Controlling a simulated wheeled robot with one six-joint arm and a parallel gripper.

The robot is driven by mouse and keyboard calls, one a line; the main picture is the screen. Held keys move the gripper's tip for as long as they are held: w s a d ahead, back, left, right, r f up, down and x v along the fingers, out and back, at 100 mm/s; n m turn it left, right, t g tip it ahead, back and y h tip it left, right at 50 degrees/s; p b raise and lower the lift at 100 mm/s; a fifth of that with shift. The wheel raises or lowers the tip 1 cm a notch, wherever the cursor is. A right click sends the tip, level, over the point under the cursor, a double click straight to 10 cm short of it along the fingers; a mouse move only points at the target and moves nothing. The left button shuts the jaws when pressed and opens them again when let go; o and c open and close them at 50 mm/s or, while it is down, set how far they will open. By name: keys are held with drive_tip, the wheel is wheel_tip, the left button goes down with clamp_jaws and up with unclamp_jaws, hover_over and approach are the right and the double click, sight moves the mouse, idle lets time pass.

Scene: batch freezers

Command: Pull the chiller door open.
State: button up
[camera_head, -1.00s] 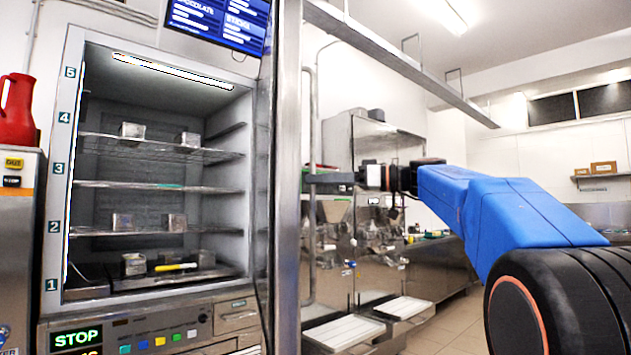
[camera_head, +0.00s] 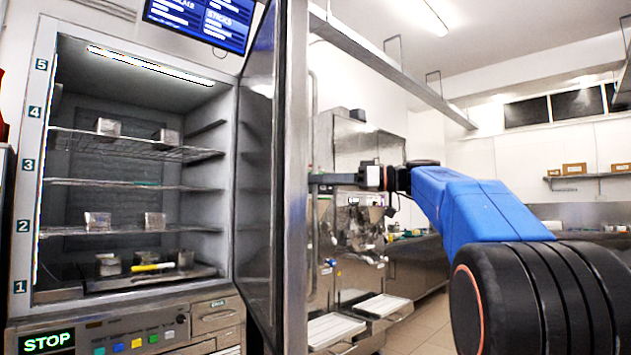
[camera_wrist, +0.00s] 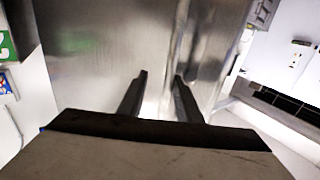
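The chiller cabinet (camera_head: 232,185) stands at the left with its front uncovered and its shelves in view. Its chiller door (camera_head: 297,190) stands swung well out, seen nearly edge-on, its dark inner side facing the cabinet. My gripper (camera_head: 318,179) reaches from the right to the outer side of the door; contact is unclear. In the wrist view my gripper's two dark fingers (camera_wrist: 160,82) are apart, with brushed steel beyond them and a bright strip between their bases. No handle can be made out between them.
Metal pans (camera_head: 108,127) sit on the wire shelves. A control panel (camera_head: 130,335) with a STOP display is below. Steel machines (camera_head: 350,150) with white step trays (camera_head: 345,328) stand behind my arm. Tiled floor (camera_head: 425,325) shows clear at the right.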

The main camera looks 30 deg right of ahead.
drive_tip(key=d, duration=0.9)
drive_tip(key=shift+d, duration=0.35)
idle(0.6)
